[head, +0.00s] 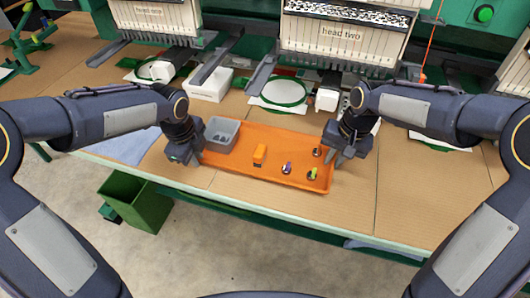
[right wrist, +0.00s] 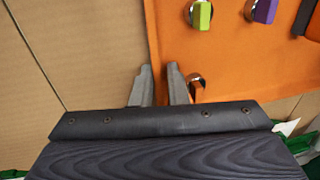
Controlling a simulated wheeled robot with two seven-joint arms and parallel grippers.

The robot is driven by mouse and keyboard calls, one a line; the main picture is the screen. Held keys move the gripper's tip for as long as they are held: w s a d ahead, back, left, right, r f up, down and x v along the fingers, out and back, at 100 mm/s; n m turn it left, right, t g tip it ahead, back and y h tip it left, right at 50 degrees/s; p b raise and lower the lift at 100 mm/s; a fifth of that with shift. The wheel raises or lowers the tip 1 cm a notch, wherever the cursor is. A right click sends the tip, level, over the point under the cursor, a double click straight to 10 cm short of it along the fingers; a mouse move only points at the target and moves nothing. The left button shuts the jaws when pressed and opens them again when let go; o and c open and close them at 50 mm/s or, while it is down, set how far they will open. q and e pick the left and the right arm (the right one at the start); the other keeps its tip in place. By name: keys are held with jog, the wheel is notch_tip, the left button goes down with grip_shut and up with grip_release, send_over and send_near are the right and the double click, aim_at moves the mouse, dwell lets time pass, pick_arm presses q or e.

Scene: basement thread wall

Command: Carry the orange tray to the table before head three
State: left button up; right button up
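The orange tray (head: 234,166) lies on the cardboard-brown table in the head view; its edge also shows in the right wrist view (right wrist: 230,50). It holds a grey bin (head: 220,135), an orange item (head: 260,154) and small purple-topped (head: 286,168) and green-topped (head: 312,174) pieces. My left gripper (head: 186,156) is at the tray's left end; its fingers are too small to read. My right gripper (head: 344,154) is at the right end. In the right wrist view its fingers (right wrist: 160,78) are apart, one on each side of the tray's rim. No "head three" label shows.
Machines labelled "head one" (head: 148,12) and "head two" (head: 342,36) stand behind the table. A white box (head: 211,85) and hoops (head: 284,92) lie behind the tray. The table right of the tray (head: 405,185) is clear. A green bin (head: 135,200) stands on the floor.

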pick_arm(q)
jog(key=shift+c, duration=0.4)
pick_arm(e)
jog(key=shift+c, duration=0.4)
pick_arm(q)
grip_shut()
pick_arm(e)
grip_shut()
